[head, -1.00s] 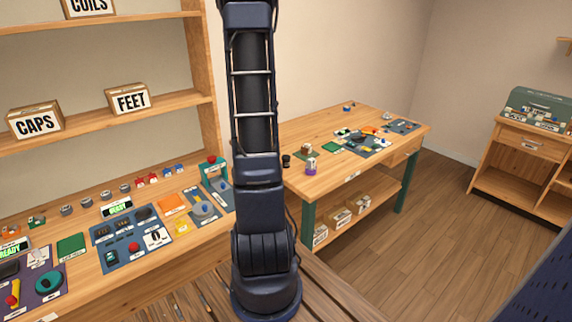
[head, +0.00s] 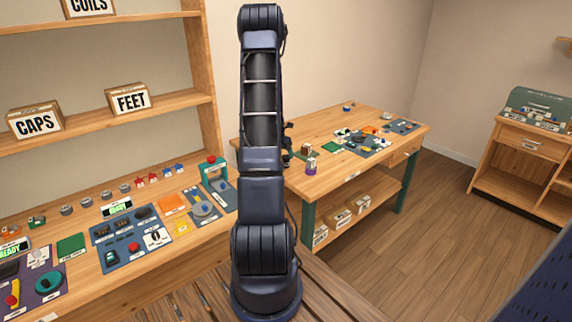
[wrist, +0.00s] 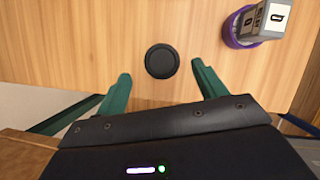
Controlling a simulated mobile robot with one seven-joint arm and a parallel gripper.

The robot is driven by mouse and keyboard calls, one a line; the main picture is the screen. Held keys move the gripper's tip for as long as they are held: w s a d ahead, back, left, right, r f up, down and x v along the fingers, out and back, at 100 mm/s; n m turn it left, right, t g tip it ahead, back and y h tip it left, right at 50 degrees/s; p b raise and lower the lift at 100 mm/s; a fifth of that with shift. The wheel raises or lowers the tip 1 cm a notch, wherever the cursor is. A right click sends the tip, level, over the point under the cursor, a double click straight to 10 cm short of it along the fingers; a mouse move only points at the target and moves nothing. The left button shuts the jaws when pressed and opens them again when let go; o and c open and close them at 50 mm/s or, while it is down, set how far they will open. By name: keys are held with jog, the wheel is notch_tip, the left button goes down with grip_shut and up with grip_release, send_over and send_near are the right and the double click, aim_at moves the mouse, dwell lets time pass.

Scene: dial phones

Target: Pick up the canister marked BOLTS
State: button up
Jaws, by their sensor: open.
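A round black-topped object (wrist: 162,61), seen from above, stands on the wooden table in the wrist view. No BOLTS lettering is readable, so I cannot tell whether it is the named canister. My gripper (wrist: 161,74) is open, with its two green fingers on either side of that black top in the picture and nothing held between them. In the head view my gripper (head: 287,143) is a small dark shape at the near left end of the far table, partly hidden by my arm.
A purple round holder (wrist: 232,32) with grey marked blocks stands right of the black top; it also shows in the head view (head: 311,170). The far table (head: 330,186) carries mats and small parts. A cluttered workbench (head: 190,250) lies left.

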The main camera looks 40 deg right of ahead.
aim_at(286, 157)
jog(key=shift+d+x, duration=0.2)
jog(key=shift+x, duration=3)
jog(key=shift+s, duration=0.1)
jog(key=c, duration=1.1)
jog(key=shift+o, duration=0.2)
jog(key=shift+r, duration=0.2)
